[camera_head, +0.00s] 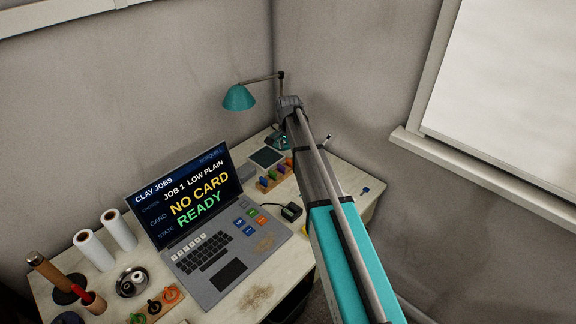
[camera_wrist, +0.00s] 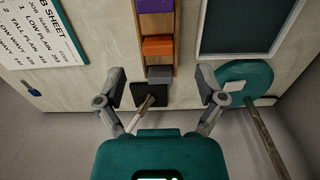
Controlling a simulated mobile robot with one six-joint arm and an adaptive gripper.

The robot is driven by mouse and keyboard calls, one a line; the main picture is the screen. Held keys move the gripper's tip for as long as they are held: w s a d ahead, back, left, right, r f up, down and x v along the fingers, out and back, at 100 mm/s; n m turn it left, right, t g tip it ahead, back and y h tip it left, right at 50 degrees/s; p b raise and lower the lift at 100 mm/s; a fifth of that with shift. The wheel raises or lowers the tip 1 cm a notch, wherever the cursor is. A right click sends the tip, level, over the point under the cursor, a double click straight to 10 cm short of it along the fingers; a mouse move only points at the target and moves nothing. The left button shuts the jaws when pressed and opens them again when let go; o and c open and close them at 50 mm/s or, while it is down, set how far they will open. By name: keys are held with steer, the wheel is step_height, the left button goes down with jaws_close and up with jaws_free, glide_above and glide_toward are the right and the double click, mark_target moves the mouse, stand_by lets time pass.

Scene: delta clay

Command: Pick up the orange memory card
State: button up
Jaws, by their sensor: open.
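The orange memory card (camera_wrist: 158,46) stands in a slim wooden rack (camera_wrist: 146,60) in the wrist view, between a purple card (camera_wrist: 155,5) and a grey block (camera_wrist: 159,72). In the head view the orange card (camera_head: 289,162) shows small at the right end of the rack. My gripper (camera_wrist: 161,75) is open and empty. Its two fingers are spread left and right of the rack's near end, and the orange card lies beyond them, centred between them. The height gap cannot be told. In the head view my arm hides most of the gripper.
A teal lamp (camera_wrist: 247,78) and dark-screened tablet (camera_wrist: 250,22) lie right of the rack; a job sheet (camera_wrist: 38,35) lies left. A black square (camera_wrist: 143,103) with a stick sits between the fingers. A laptop (camera_head: 222,262) reads "NO CARD". Walls enclose the desk behind.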

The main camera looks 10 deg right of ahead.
mark_target(290, 160)
steer(key=shift+f, duration=0.1)
steer(key=shift+s+d+f+b, duration=0.1)
steer(key=shift+d+f+b, duration=0.05)
steer(key=shift+f+b, duration=2.45)
steer(key=shift+r, duration=0.1)
steer(key=shift+c, duration=0.2)
steer(key=c, duration=0.8)
